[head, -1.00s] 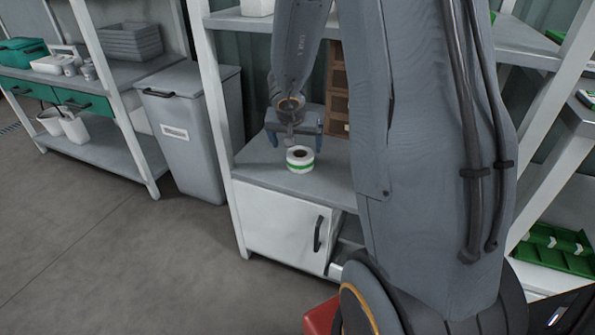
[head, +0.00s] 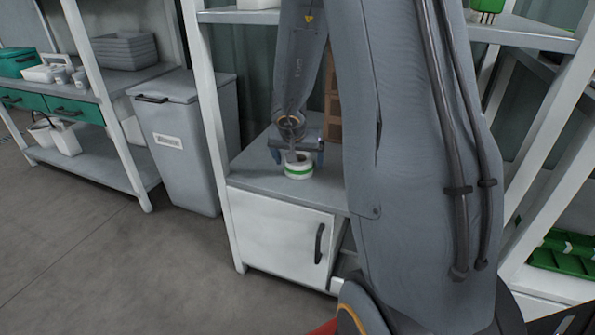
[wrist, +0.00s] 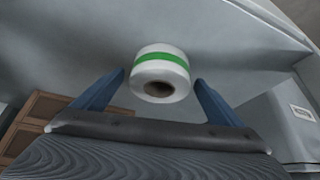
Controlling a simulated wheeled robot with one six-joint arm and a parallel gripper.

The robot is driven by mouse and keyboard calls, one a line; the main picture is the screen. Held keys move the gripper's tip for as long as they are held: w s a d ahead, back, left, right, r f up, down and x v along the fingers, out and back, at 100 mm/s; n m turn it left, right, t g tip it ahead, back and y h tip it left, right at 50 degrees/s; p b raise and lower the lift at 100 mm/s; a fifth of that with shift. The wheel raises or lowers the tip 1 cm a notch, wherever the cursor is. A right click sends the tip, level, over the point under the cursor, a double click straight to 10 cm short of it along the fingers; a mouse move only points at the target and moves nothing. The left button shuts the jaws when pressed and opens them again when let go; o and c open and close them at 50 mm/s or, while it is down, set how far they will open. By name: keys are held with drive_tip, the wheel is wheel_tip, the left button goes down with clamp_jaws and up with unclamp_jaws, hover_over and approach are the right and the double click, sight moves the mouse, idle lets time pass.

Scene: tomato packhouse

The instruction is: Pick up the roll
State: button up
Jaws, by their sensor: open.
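The roll (head: 299,171) is white with a green band and stands on the grey shelf top of the cabinet. In the wrist view the roll (wrist: 160,76) shows its dark core hole and lies between and just beyond the fingertips. My gripper (head: 296,157) is open, with its blue fingers above and around the back of the roll in the head view. In the wrist view the gripper (wrist: 160,80) has one blue finger on each side of the roll, with a gap on both sides. The roll's far side is hidden.
The shelf top (head: 255,168) is clear to the left of the roll. A brown wooden rack (head: 333,120) stands behind, partly hidden by my arm. A white cabinet door (head: 280,235) is below. A grey bin (head: 180,140) stands left of the shelf post (head: 207,120).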

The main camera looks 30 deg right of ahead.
drive_tip(key=shift+w+d+f+b, duration=0.25)
drive_tip(key=shift+f+b, duration=0.05)
drive_tip(key=shift+f, duration=0.35)
drive_tip(key=shift+r, duration=0.1)
drive_tip(key=c, duration=1.3)
drive_tip(key=shift+r+p, duration=0.15)
drive_tip(key=shift+p, duration=0.15)
